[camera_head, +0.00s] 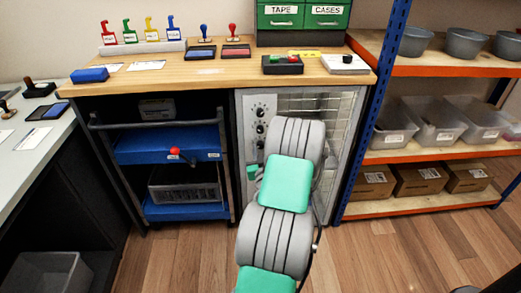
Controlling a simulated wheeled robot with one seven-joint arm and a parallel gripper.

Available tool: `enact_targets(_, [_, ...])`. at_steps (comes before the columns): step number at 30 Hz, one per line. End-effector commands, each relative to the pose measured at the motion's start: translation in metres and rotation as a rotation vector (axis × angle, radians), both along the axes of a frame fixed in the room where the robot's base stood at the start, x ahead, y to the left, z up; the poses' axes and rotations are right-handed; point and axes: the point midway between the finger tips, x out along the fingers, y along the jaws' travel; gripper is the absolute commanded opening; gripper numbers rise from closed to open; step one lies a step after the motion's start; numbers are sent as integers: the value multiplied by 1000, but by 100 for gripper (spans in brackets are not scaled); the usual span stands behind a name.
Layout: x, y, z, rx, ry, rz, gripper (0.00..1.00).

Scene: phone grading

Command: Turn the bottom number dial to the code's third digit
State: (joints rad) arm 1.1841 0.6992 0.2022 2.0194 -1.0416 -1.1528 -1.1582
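Number dials sit in a vertical row on the light panel (246,112) at the left side of the grey cabinet under the wooden workbench. The dials are small, dark and round; the top dial (260,112) shows most clearly. Lower dials sit close under it, beside my arm. Their digits and pointer positions are too small to read. My grey and green arm reaches up from the bottom centre and covers much of the cabinet front. No written code is legible.
A cabinet door with wire mesh (345,125) is right of the panel. A blue cart (165,148) stands left. A shelf rack (430,158) with bins and boxes is right. Stamps, pads and a green drawer unit (303,17) stand on the workbench (210,75).

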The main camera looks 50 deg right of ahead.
Motion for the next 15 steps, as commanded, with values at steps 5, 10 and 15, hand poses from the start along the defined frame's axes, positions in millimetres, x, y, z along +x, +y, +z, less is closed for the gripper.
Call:
enact_targets(5, [0,0,0,0,0,0,14])
enact_targets(10, [0,0,0,0,0,0,0])
enact_targets(15, [0,0,0,0,0,-1,0])
